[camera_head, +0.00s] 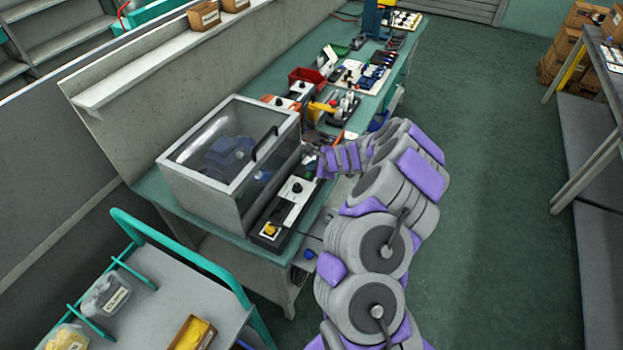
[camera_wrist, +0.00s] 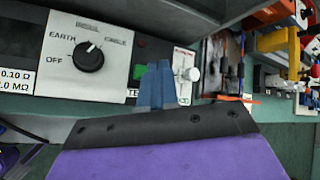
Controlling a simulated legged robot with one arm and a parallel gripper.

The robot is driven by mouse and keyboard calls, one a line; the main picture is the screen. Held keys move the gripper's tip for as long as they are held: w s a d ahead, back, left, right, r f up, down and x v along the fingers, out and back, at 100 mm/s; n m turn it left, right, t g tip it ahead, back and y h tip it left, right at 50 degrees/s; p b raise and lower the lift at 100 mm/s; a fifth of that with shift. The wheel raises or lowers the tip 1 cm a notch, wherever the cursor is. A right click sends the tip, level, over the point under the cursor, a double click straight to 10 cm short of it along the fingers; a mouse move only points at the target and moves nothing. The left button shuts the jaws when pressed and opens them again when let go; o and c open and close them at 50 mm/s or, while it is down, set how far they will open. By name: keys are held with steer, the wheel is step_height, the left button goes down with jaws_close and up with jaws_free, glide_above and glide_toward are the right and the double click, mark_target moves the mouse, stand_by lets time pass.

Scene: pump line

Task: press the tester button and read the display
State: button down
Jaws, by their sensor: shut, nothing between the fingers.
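The tester (camera_head: 285,211) is a long, low unit on the bench in front of a clear-lidded box. In the wrist view its grey plate (camera_wrist: 62,80) carries a black dial (camera_wrist: 89,58) with OFF and EARTH marks. A small green patch (camera_wrist: 138,72), possibly the button, shows right of the plate, beside the blue fingers of my gripper (camera_wrist: 157,84). My gripper is shut and empty, its fingertips in front of the tester face; contact cannot be told. A dark panel (camera_wrist: 16,38) at the left edge is cut off, with no readable display value.
The clear-lidded box (camera_head: 205,198) with a blue pump (camera_head: 228,156) stands directly behind the tester. A white round knob (camera_wrist: 192,74) lies right of the fingers. Tools and a red bin (camera_head: 307,79) crowd the bench farther along.

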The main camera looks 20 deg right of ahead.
steer(key=shift+a, duration=1.2)
steer(key=shift+d+f, duration=0.1)
steer(key=shift+d, duration=0.9)
steer(key=shift+a, duration=0.8)
steer(key=shift+d, duration=0.7)
steer(key=shift+a, duration=0.55)
steer(key=shift+d+f, duration=0.4)
steer(key=shift+d, duration=0.2)
steer(key=shift+a, duration=0.15)
steer(key=shift+a+r, duration=0.1)
